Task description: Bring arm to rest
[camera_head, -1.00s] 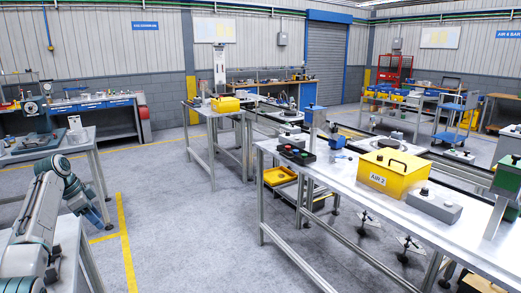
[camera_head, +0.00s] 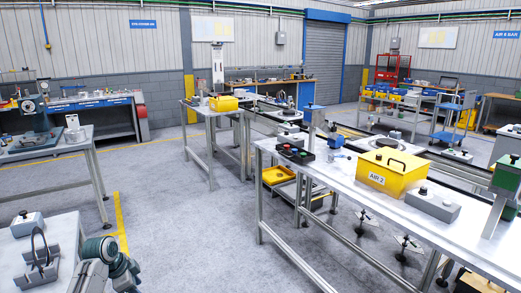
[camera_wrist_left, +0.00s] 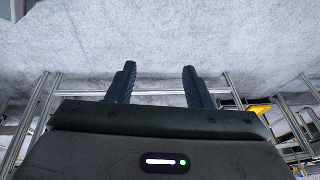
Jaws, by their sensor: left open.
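My left arm (camera_head: 105,266) shows only as a grey and dark-green jointed piece at the bottom left of the head view, beside a white-topped table. Its gripper cannot be made out in that view. In the left wrist view my left gripper (camera_wrist_left: 160,78) has its two dark fingers wide apart, with nothing between them. Behind the fingers are grey floor and metal table legs. My right arm and gripper are in neither view.
The near-left table (camera_head: 62,228) holds a fixture with upright rings (camera_head: 39,252). At right, a long bench (camera_head: 335,174) carries a yellow AIR-2 box (camera_head: 393,176) and a grey control box (camera_head: 432,206). Open floor (camera_head: 190,215) lies between them.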

